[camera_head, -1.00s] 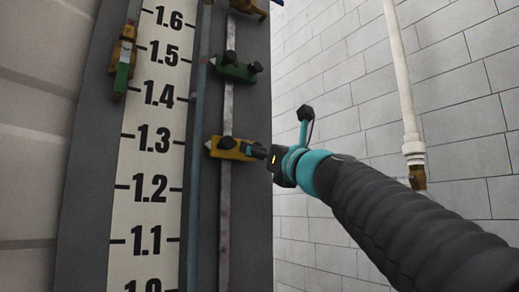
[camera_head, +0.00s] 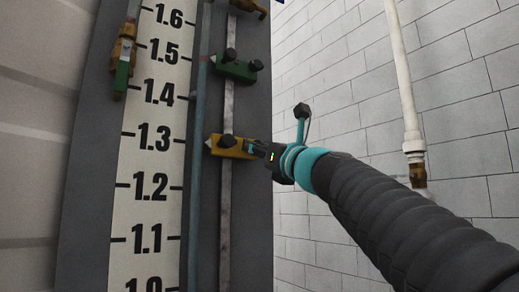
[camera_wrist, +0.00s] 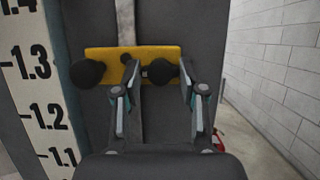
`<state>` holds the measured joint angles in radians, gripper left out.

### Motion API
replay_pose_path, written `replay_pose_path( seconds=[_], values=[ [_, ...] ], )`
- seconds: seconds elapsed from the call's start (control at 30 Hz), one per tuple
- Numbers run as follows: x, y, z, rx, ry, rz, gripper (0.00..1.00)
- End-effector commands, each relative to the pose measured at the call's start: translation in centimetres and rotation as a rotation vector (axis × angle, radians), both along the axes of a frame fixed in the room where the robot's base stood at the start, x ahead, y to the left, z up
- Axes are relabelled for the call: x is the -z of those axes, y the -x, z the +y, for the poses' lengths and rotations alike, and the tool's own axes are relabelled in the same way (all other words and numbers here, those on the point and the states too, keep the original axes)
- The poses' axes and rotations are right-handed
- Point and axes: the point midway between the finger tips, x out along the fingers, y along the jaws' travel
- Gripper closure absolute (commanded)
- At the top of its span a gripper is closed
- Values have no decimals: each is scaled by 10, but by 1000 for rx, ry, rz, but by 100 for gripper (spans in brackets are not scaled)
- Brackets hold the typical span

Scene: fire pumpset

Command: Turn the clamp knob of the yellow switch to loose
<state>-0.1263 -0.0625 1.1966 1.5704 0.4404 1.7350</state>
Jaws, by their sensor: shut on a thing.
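The yellow switch (camera_head: 236,148) sits on the vertical metal rail beside the scale, near the 1.3 mark. In the wrist view it is a yellow bar (camera_wrist: 108,54) with a black round knob (camera_wrist: 87,73) at its left and another black clamp knob (camera_wrist: 162,71) at its right. My gripper (camera_wrist: 158,72) has a finger on each side of the right knob and is shut on it. In the head view my gripper (camera_head: 262,150) meets the switch's right end, and its fingers hide the right knob. The left knob (camera_head: 227,141) is clear of the fingers.
A green switch (camera_head: 236,70) with black knobs sits higher on the same rail. A brass valve with a green handle (camera_head: 122,77) is at the upper left. A white pipe (camera_head: 408,100) runs down the brick wall at right. A red object (camera_wrist: 218,139) shows low right.

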Motion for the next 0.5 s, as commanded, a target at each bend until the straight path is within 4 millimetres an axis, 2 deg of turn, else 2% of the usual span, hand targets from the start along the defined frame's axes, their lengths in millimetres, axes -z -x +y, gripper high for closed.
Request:
replay_pose_path(
  seconds=[0.27, 0.5],
  values=[
    [1, -1, -2, 1, 128, -86, 93],
    [-1, -2, -3, 1, 309, -209, 93]
  ],
)
